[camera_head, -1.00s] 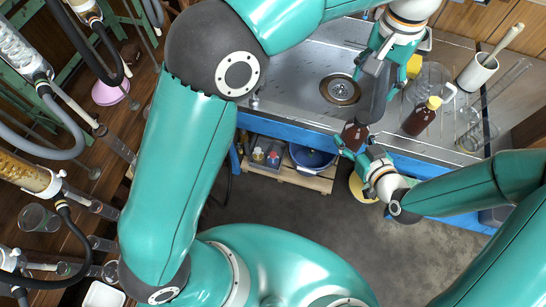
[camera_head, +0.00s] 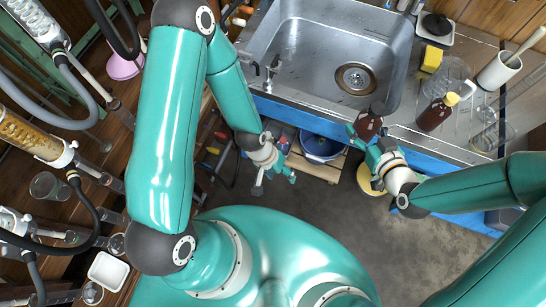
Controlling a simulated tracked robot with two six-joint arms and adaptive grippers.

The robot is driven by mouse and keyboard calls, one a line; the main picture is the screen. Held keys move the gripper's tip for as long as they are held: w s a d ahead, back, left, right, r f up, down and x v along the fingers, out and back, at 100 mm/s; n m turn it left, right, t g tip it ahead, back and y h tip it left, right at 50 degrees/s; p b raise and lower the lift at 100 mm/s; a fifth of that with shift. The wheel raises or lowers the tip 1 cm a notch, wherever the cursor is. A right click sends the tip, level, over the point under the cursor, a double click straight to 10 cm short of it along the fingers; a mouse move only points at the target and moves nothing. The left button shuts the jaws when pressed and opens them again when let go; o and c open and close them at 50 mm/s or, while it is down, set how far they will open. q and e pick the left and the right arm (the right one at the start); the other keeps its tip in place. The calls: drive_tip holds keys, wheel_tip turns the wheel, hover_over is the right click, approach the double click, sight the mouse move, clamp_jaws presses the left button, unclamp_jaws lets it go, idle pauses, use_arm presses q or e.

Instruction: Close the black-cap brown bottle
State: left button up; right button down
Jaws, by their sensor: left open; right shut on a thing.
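The brown bottle (camera_head: 367,126) is in my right gripper (camera_head: 366,140), held near the front edge of the sink counter. Its top end (camera_head: 377,107) is dark and looks like a black cap; I cannot tell how tightly it sits. My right gripper is shut on the bottle's body. My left gripper (camera_head: 275,184) is open and looks empty, over the floor area to the left of the bottle and well apart from it.
A second brown bottle (camera_head: 432,114) with a yellow cap stands on the counter at right, near a glass beaker (camera_head: 455,73), a white cup (camera_head: 498,71) and a yellow sponge (camera_head: 432,59). The sink (camera_head: 312,50) is empty. A blue basin (camera_head: 319,148) sits below. Glassware lines the left.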

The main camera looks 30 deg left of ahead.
use_arm(q)
drive_tip(key=s, duration=0.3)
drive_tip(key=shift+a+f, duration=0.2)
drive_tip(key=shift+a, duration=0.2)
use_arm(e)
drive_tip(key=shift+w+r, duration=0.1)
drive_tip(key=w+d+r+m+t+h, duration=0.1)
drive_tip(key=w+d+m+h, duration=0.1)
drive_tip(key=d+m+h, duration=0.2)
drive_tip(key=w+d+r+m+t+h, duration=0.2)
drive_tip(key=w+d+m+h, duration=0.1)
drive_tip(key=d, duration=0.8)
drive_tip(key=shift+d+r+m+h, duration=0.25)
drive_tip(key=shift+m+h, duration=0.25)
drive_tip(key=shift+h, duration=0.3)
